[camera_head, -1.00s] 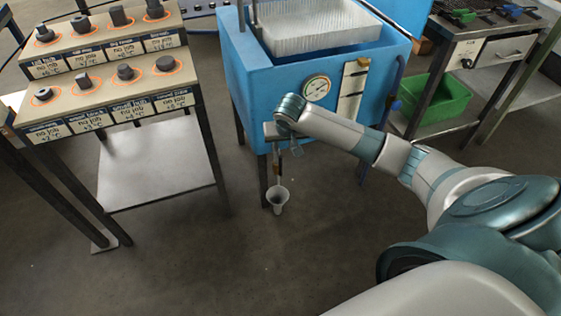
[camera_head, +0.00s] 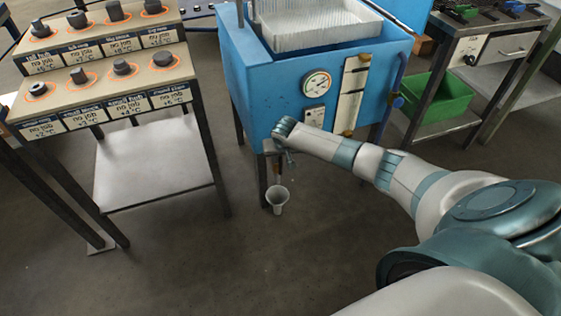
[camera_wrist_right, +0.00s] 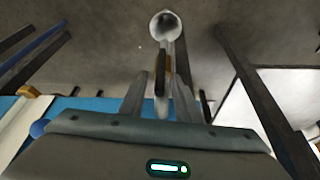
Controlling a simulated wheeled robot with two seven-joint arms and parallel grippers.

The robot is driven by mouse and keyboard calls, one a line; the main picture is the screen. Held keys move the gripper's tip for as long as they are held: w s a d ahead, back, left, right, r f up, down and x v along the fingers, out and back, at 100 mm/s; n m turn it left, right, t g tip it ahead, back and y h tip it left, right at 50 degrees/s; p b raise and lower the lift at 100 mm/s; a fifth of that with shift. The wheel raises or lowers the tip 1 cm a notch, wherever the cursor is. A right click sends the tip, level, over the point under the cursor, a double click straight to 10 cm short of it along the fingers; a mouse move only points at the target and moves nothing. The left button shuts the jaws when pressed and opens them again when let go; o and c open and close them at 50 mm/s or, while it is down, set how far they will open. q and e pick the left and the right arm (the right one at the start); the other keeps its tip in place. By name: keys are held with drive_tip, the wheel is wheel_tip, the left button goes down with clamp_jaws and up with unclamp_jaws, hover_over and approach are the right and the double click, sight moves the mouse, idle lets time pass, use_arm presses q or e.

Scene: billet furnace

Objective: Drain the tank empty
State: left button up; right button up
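The blue tank (camera_head: 262,92) stands in the upper middle of the head view, with a round gauge (camera_head: 317,84) on its front. Below its lower front edge hang a dark drain pipe and a small valve part (camera_wrist_right: 161,82), above a pale funnel (camera_head: 277,199). The funnel also shows at the top of the right wrist view (camera_wrist_right: 165,25). My right gripper (camera_head: 279,163) is at the tank's underside by this pipe. In the wrist view its fingers (camera_wrist_right: 162,85) stand apart on either side of the valve part; contact cannot be made out. My left gripper is not in view.
A white mesh basket (camera_head: 315,28) sits on top of the tank. A rack with labelled dark parts (camera_head: 100,85) stands at left. A green bin (camera_head: 436,98) is on a shelf at right. The floor (camera_head: 200,265) in front is clear.

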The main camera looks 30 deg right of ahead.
drive_tip(key=shift+x, duration=0.85)
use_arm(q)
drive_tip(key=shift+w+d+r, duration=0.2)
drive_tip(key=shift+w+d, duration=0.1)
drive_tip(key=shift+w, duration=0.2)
use_arm(e)
clamp_jaws()
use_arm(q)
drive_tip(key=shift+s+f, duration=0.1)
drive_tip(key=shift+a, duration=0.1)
